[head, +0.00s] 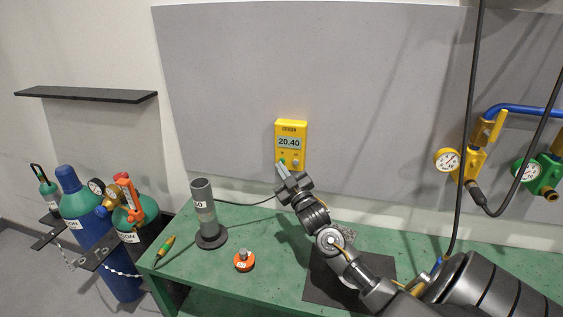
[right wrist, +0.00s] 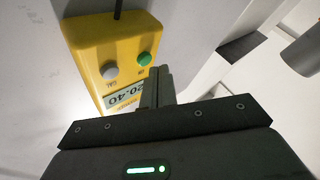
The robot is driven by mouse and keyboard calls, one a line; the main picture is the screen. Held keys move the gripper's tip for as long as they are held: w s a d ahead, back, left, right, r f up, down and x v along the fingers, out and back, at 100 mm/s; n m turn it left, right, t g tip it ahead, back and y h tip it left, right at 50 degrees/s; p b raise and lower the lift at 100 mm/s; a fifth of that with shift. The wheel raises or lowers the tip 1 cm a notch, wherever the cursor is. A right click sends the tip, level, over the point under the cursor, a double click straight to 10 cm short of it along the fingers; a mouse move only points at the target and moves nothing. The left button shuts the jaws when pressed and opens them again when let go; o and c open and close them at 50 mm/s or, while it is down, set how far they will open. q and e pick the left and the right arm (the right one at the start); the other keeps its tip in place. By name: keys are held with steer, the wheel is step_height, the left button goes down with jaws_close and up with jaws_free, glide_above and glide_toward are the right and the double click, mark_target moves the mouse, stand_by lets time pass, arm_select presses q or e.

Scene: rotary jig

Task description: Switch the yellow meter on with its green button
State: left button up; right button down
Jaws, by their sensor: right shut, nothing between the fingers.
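The yellow meter (head: 302,132) hangs upright on the grey back panel, and its display (head: 290,143) reads 20.40. In the right wrist view the meter (right wrist: 90,37) appears upside down, with its green button (right wrist: 145,59) and a grey button (right wrist: 109,70). My right gripper (head: 281,167) is shut and empty, its fingertips at the meter's lower left by the green button. In the right wrist view the shut fingers (right wrist: 160,72) point at the meter just beside the green button. I cannot tell whether they touch it. My left gripper is out of view.
A grey cylinder (head: 203,203) on a dark base, an orange knob-like part (head: 244,260) and a green-orange tool (head: 165,249) stand or lie on the green table (head: 205,275). Gas cylinders (head: 83,222) stand at left. Gauges and valves (head: 470,160) are on the right wall, with hanging black hoses.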

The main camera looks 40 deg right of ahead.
steer(key=s+a+p, duration=0.3)
steer(key=a, duration=0.2)
steer(key=shift+s, duration=0.25)
stand_by(0.6)
